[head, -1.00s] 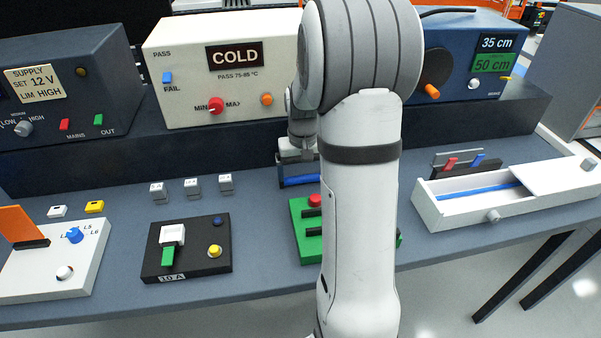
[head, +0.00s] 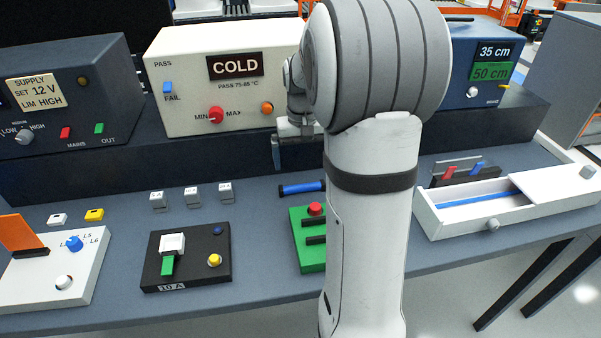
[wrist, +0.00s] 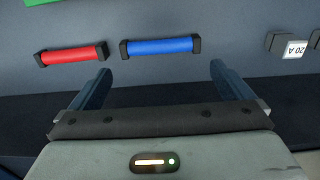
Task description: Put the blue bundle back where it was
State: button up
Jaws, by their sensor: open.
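The blue bundle (head: 302,188), a blue cylinder with black ends, lies on the grey bench behind the green board in the head view. It also shows in the wrist view (wrist: 160,47), beside a red bundle (wrist: 72,55) of like shape. My gripper (wrist: 160,73) is open and empty. Its two fingers stand wide apart, just short of the blue bundle and not touching it. In the head view my gripper (head: 296,152) hangs above and behind the bundle, partly hidden by my arm. The red bundle is hidden in the head view.
A green board (head: 309,252) with a red button stands in front of the bundle. A white open-topped box (head: 447,215) with a blue strip inside stands at the right. The cream tester (head: 185,105) stands behind.

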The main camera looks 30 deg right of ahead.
jog(key=s+a+r+n+t, duration=0.1)
jog(key=s+a+r+n, duration=0.1)
jog(key=s+a+r, duration=0.5)
jog(key=s+a+f, duration=0.2)
jog(key=s+a, duration=0.1)
jog(key=s, duration=0.3)
jog(key=s+a+f+n+t, duration=0.1)
jog(key=s+a+f, duration=0.2)
jog(key=s, duration=0.3)
jog(key=shift+a+t, duration=0.3)
jog(key=shift+a, duration=0.45)
jog(key=shift+s+r+p, duration=0.1)
jog(key=shift+r+p, duration=0.25)
jog(key=shift+p, duration=0.05)
